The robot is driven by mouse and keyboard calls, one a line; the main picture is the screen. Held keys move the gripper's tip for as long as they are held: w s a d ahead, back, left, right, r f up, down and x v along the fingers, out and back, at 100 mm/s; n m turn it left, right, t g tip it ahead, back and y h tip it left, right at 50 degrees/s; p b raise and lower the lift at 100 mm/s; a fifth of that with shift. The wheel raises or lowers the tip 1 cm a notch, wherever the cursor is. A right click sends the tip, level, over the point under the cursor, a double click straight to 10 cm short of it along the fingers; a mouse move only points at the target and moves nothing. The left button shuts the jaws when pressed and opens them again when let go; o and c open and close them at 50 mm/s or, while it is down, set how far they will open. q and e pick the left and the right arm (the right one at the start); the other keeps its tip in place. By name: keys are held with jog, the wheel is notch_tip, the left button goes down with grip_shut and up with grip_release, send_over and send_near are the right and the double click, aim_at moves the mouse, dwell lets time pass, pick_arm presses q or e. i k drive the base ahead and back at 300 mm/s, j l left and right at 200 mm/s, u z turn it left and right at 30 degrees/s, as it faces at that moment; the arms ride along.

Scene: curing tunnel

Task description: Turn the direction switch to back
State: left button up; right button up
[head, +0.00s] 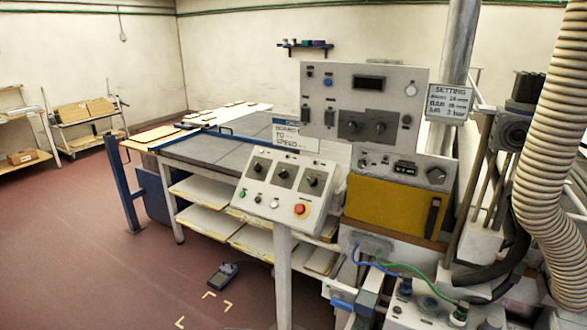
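A sloped grey control panel (268,187) stands on a pale post in the middle of the head view. It carries a row of three dark rotary switches: a left one (259,167), a middle one (285,173) and a right one (312,181). Their labels are too small to read, so I cannot tell which is the direction switch or where it points. Below them are small round buttons and a red mushroom button (300,209) on yellow. Neither of my grippers is in view.
An upright panel (340,90) with more knobs and a yellow-fronted unit (385,205) stand behind the control panel. A ribbed hose (550,120) and cables crowd the right. A long table (215,150) runs behind left. A foot pedal (223,275) lies on open red floor.

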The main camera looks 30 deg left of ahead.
aim_at(282, 174)
jog(key=i+j+z, duration=0.15)
jog(key=j, duration=0.35)
jog(key=j+z, duration=0.15)
jog(key=j, duration=0.4)
jog(key=i+j, duration=0.1)
jog(key=j, duration=0.6)
jog(key=i+j+z, duration=0.1)
jog(key=j, duration=1.35)
jog(key=i+z, duration=0.05)
